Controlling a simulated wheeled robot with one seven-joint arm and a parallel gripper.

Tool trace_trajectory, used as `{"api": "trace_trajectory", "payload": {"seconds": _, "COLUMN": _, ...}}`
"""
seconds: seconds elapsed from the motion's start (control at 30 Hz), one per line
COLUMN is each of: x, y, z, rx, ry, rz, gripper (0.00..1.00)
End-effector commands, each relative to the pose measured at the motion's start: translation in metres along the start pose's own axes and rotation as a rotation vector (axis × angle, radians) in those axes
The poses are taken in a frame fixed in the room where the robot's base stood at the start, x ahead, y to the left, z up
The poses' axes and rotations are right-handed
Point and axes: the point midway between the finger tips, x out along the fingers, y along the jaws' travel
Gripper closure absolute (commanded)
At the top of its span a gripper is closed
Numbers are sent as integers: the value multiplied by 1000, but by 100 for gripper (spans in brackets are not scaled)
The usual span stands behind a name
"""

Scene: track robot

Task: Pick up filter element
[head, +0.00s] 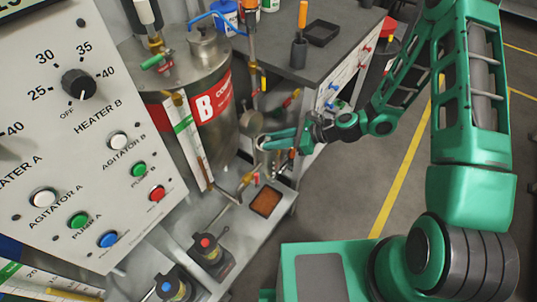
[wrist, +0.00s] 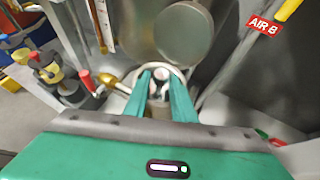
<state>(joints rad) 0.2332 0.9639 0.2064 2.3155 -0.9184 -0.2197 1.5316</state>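My gripper (head: 272,142) reaches down to a small metal cylinder, which looks like the filter housing (head: 264,163), beside the big tank marked B. In the wrist view, my gripper (wrist: 160,76) has its two green fingers apart, with their tips at the housing's open round rim (wrist: 181,72). A small pale round thing with dark parts (wrist: 158,88) shows between the fingers. It may be the filter element, but I cannot tell for sure, nor whether the fingers touch it. The inside of the housing is mostly hidden by the fingers.
The tank (head: 211,100) stands close left of my gripper, with pipes and valves around it. The control panel (head: 70,130) fills the left side. A brown-bottomed tray (head: 266,201) lies below on the bench. A grey workbench (head: 335,50) stands behind.

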Motion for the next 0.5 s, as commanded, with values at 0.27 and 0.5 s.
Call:
{"api": "trace_trajectory", "payload": {"seconds": 0.27, "x": 1, "y": 0, "z": 0, "rx": 0, "ry": 0, "rz": -1, "gripper": 86}}
{"api": "trace_trajectory", "payload": {"seconds": 0.5, "x": 1, "y": 0, "z": 0, "rx": 0, "ry": 0, "rz": -1, "gripper": 100}}
